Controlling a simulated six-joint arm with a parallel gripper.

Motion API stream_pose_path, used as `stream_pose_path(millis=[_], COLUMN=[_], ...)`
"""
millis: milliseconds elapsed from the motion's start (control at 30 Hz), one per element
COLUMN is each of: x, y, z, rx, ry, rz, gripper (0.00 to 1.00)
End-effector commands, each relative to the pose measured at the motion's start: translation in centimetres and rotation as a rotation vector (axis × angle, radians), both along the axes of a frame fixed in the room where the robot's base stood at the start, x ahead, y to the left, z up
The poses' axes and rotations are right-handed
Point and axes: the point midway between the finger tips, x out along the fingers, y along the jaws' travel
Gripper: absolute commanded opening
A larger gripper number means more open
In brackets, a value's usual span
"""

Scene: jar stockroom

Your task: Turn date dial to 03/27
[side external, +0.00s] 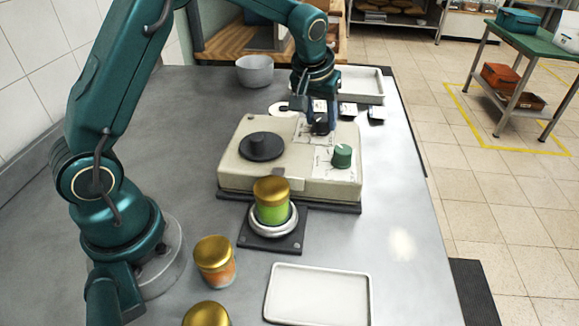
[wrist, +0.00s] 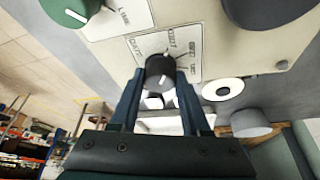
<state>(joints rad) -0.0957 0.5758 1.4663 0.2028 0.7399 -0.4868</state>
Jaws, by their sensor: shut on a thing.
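The date dial (wrist: 159,68) is a small dark knob with a white pointer line, on a white label plate with printed marks around it. The lettering is too small and tilted to read surely, so I cannot tell which date the pointer is at. The dial sits on top of the beige machine (side external: 290,181), toward its back right. My gripper (side external: 318,124) reaches down from behind onto it. In the wrist view its two fingers are shut on the knob's sides.
A gold-lidded green jar (side external: 271,209) stands on a round holder in front. Orange jars (side external: 215,267) and an empty white tray (side external: 319,294) are nearer. A grey bowl (side external: 255,71) stands behind.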

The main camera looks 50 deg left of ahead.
Motion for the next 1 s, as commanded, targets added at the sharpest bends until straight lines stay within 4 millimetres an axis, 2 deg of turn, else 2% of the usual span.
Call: stream_pose_path(millis=[333, 367, 400, 433, 767, 1000], x=[0.0, 0.0, 0.0, 0.0, -0.1, -1.0], y=[0.0, 0.0, 0.0, 0.0, 0.0, -0.6], z=[0.1, 0.1, 0.1, 0.1, 0.3, 3.1], rx=[0.000, 0.000, 0.000, 0.000, 0.000, -0.001], ry=[0.000, 0.000, 0.000, 0.000, -0.001, -0.005], rz=[0.002, 0.002, 0.002, 0.002, 0.002, 0.001], gripper=[0.00, 0.58, 0.73, 0.77, 0.77, 0.77])
